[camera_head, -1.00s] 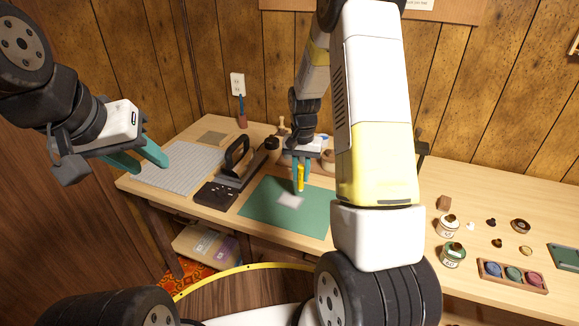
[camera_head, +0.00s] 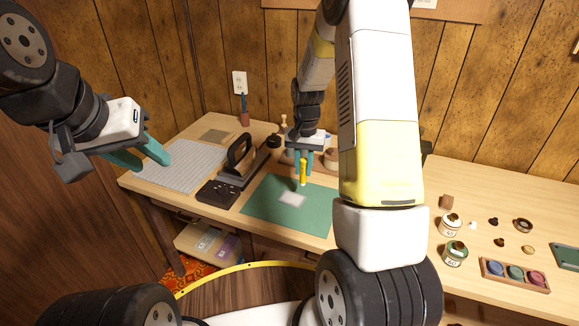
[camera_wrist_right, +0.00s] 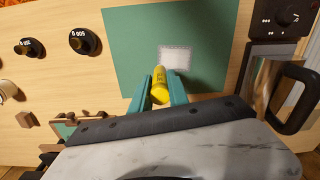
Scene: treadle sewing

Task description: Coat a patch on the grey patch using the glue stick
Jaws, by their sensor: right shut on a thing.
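The grey patch (camera_head: 292,199) lies flat on the green cutting mat (camera_head: 262,212). It shows as a pale rectangle in the right wrist view (camera_wrist_right: 175,57). My right gripper (camera_head: 302,162) is shut on the yellow glue stick (camera_head: 303,174) and holds it upright over the mat, just behind the patch in the head view. In the right wrist view the glue stick (camera_wrist_right: 160,84) sits between the teal fingers, close to the patch's edge. I cannot tell whether its tip touches anything. My left gripper (camera_head: 143,158) is open and empty, above the left end of the table.
A black-handled iron (camera_head: 238,160) and a dark box (camera_head: 216,194) stand left of the mat. A grey ribbed mat (camera_head: 185,165) lies further left. Labelled jars (camera_head: 453,254), small pieces and a tray of coloured pots (camera_head: 513,276) are at the right.

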